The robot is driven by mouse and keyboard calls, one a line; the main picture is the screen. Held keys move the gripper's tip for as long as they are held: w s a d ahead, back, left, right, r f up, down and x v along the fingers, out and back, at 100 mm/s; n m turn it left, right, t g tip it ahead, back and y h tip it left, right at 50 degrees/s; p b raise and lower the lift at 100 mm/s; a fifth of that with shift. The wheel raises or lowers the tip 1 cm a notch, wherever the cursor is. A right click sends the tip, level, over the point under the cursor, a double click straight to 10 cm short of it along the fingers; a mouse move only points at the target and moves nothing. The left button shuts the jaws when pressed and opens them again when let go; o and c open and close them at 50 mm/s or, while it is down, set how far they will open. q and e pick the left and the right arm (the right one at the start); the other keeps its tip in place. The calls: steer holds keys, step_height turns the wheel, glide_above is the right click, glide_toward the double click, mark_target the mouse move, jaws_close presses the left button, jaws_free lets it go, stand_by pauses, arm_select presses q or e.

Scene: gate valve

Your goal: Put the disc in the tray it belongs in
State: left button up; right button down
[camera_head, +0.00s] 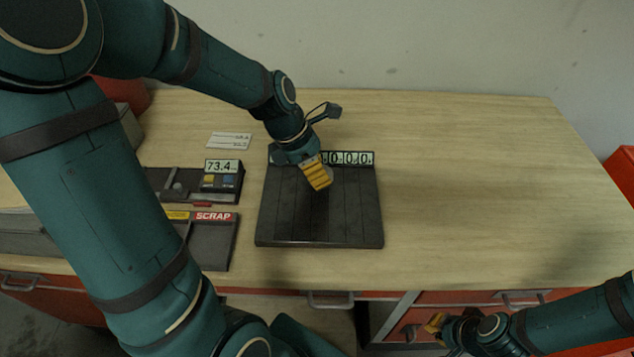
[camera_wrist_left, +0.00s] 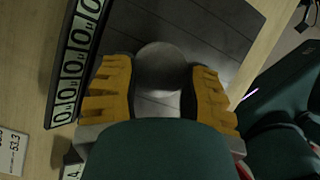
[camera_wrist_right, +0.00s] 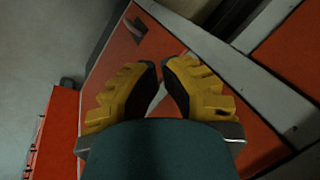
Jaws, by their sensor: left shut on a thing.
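My left gripper (camera_head: 320,184) is shut on a round grey disc (camera_wrist_left: 164,67), which shows between its yellow fingers in the left wrist view. It is above the dark slatted plate (camera_head: 345,230), near a row of small displays (camera_head: 347,158) showing zeros. I cannot tell whether the disc touches the plate. A dark tray (camera_head: 222,245) at the left has a red SCRAP label, with a yellow label beside it; my arm partly hides this area. My right gripper (camera_wrist_right: 160,75) is empty, its fingertips a small gap apart, low by the red drawers.
A measuring device (camera_head: 222,180) with a display reading 73.4 stands behind the SCRAP tray. A white card (camera_head: 229,140) lies behind it. The wooden bench top (camera_head: 480,190) is clear to the right. Red drawers (camera_head: 470,310) are below its front edge.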

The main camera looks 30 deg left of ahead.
arm_select(q)
step_height(320, 180, down, 4)
steer(key=shift+r+b, duration=0.25)
steer(key=shift+b, duration=0.3)
steer(key=shift+r, duration=0.1)
steer(key=o, duration=1.1)
steer(key=shift+f, duration=0.2)
steer(key=shift+o, duration=0.2)
